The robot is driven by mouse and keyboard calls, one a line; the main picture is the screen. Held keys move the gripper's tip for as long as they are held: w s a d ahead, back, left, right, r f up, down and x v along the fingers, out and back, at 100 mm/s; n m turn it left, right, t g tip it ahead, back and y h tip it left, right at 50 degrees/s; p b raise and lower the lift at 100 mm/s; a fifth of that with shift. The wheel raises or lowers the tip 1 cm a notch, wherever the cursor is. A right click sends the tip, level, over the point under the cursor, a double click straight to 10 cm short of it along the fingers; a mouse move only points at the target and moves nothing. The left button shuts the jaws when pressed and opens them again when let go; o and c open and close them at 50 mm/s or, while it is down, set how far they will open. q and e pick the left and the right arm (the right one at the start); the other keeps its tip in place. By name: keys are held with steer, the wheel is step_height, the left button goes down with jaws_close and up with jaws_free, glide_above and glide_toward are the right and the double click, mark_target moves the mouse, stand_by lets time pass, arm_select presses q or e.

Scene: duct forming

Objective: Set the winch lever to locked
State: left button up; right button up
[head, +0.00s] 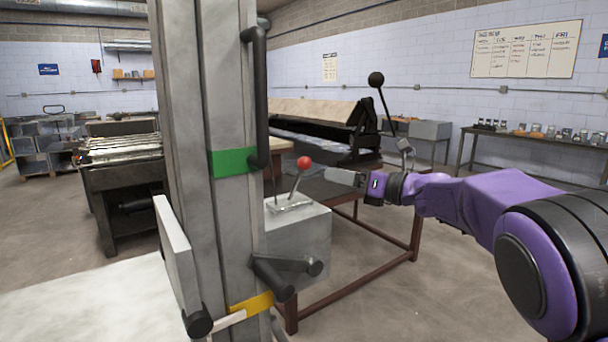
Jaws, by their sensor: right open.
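A short lever with a red ball knob (304,162) stands on a light plate on top of a grey box (300,245). Its thin metal shaft leans to the right at the top. No label naming it as the winch lever, and no locked mark, is readable. My right gripper (332,177) is open and empty, just right of the red knob, with its fingers pointing left towards the shaft. A small gap seems to show between the fingertips and the lever; the depth is hard to judge. My left gripper is out of view.
A tall grey metal post (215,80) with a green band (233,162), a yellow band (252,304) and black handles stands close on the left, hiding part of the box. A brown-framed table (350,285) stands behind the box. A long black-ball lever (376,80) rises behind my gripper.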

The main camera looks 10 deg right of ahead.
mark_target(309, 162)
steer(key=shift+n+g, duration=0.3)
steer(key=shift+n, duration=0.5)
steer(key=p+x, duration=0.1)
steer(key=x, duration=0.2)
steer(key=r+p+x, duration=0.1)
steer(key=p+x, duration=0.1)
steer(key=x, duration=0.1)
steer(key=r+p+x, duration=0.1)
steer(key=p+x, duration=0.1)
steer(key=x, duration=0.1)
steer(key=shift+a+r, duration=0.1)
steer(key=shift+a, duration=0.25)
steer(key=shift+w+a+p, duration=0.25)
steer(key=shift+w+p, duration=0.15)
steer(key=shift+f, duration=0.25)
jaws_close()
steer(key=shift+d+r, duration=0.1)
